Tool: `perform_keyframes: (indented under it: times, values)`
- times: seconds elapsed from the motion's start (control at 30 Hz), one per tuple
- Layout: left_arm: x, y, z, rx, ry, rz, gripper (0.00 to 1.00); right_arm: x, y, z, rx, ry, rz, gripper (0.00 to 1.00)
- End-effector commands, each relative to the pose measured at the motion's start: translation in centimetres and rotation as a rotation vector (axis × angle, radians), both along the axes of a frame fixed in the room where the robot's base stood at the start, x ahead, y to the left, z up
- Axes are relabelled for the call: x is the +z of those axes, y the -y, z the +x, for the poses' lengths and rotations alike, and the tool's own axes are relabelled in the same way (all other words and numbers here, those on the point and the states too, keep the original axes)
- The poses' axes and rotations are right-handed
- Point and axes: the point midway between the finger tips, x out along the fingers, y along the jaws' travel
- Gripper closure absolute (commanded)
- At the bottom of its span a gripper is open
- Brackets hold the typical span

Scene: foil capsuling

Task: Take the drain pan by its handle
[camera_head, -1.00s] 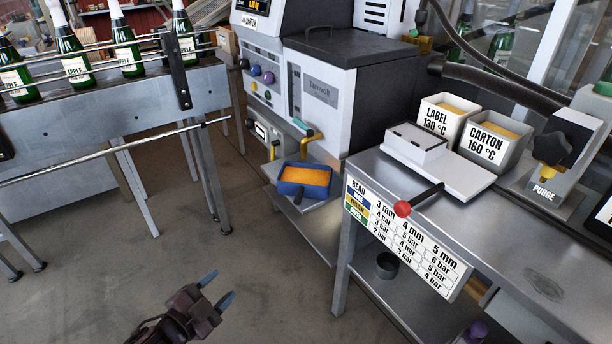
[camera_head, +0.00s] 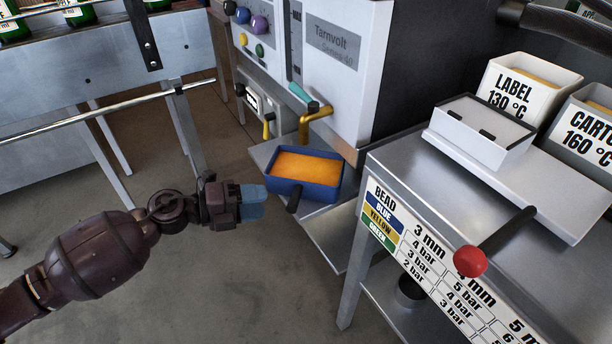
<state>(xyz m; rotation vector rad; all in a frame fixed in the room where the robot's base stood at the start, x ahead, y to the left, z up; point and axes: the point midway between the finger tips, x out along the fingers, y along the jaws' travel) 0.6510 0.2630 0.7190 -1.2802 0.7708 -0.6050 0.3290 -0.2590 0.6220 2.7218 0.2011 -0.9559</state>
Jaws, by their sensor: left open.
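The drain pan (camera_head: 277,184) is a blue rectangular tray with an orange fill. It sits on a low metal shelf under the brass spout of the Tarnvolt machine. Its dark handle (camera_head: 294,199) sticks out from the front side toward me. My left gripper (camera_head: 262,200) comes in from the left, with blue fingertips pointing right toward the handle. It is open, and its tips are a short way left of the handle, seemingly apart from it. One finger mostly covers the other from this angle. My right gripper is out of view.
The Tarnvolt machine (camera_head: 335,60) stands behind the pan, with its brass spout (camera_head: 316,118) above. A steel table (camera_head: 400,165) with a bead chart and a red-knobbed lever (camera_head: 470,261) is at right. A conveyor (camera_head: 100,70) with bottles is at left. Floor in front is clear.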

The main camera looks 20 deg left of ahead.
Motion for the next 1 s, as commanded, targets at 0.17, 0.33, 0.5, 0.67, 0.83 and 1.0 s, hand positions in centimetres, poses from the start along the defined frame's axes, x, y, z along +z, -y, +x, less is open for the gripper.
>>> perform_keyframes:
  times: [0.17, 0.33, 0.5, 0.67, 0.83, 1.0]
  values:
    - [-0.6, 1.8, 1.4, 0.001, -0.002, -0.002, 0.49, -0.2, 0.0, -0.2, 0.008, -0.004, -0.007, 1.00]
    - [-0.6, 2.4, 1.9, 0.002, -0.003, -0.002, 0.49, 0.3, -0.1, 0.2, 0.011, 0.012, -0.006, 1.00]
    - [-1.0, 3.8, 2.6, 0.000, -0.003, -0.004, 0.49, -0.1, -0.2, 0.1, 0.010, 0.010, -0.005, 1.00]
    - [-1.4, 5.5, 3.8, 0.001, -0.003, -0.004, 0.49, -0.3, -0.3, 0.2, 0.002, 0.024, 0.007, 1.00]
    - [-1.5, 6.5, 4.6, 0.002, -0.004, -0.003, 0.49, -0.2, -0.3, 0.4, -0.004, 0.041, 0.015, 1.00]
    - [-1.4, 6.7, 4.8, 0.003, -0.003, -0.004, 0.49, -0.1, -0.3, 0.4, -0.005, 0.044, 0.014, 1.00]
